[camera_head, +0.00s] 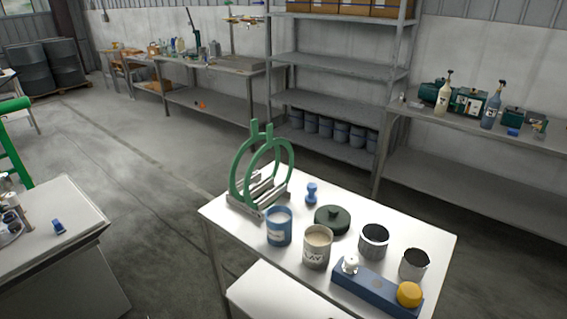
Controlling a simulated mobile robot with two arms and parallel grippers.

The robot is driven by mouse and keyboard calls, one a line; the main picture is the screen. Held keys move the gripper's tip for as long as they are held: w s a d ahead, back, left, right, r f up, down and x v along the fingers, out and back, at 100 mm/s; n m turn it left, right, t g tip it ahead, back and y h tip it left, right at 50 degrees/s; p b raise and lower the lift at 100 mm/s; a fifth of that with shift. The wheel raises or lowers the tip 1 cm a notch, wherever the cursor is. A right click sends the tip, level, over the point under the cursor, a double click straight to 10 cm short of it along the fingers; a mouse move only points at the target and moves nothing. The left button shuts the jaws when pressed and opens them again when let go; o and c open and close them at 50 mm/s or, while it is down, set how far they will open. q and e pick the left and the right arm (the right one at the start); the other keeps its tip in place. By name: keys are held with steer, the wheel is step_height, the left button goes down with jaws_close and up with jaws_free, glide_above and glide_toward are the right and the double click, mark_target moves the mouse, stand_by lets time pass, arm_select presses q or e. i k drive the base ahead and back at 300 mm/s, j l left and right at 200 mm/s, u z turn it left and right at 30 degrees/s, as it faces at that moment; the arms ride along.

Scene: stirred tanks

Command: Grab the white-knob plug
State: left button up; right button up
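The white-knob plug (350,264) stands upright in the left end of a blue block (375,290) at the front right of the white table (436,236). Its white knob shows on top; its lower part is hidden in or behind the block. A yellow round knob (409,293) sits at the block's right end. Neither of my grippers is in view.
Close behind the block stand a cream-filled can (317,248), a dark open can (373,243) and another can (413,265). A blue can (279,227), blue plug (312,193), dark lid (332,219) and green-handled rack (236,182) stand farther left.

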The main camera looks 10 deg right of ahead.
mark_target(350, 267)
steer(key=k+l+z, duration=0.1)
steer(key=l, duration=0.75)
steer(key=k+l, duration=0.1)
steer(key=l, duration=0.75)
steer(key=z, duration=0.05)
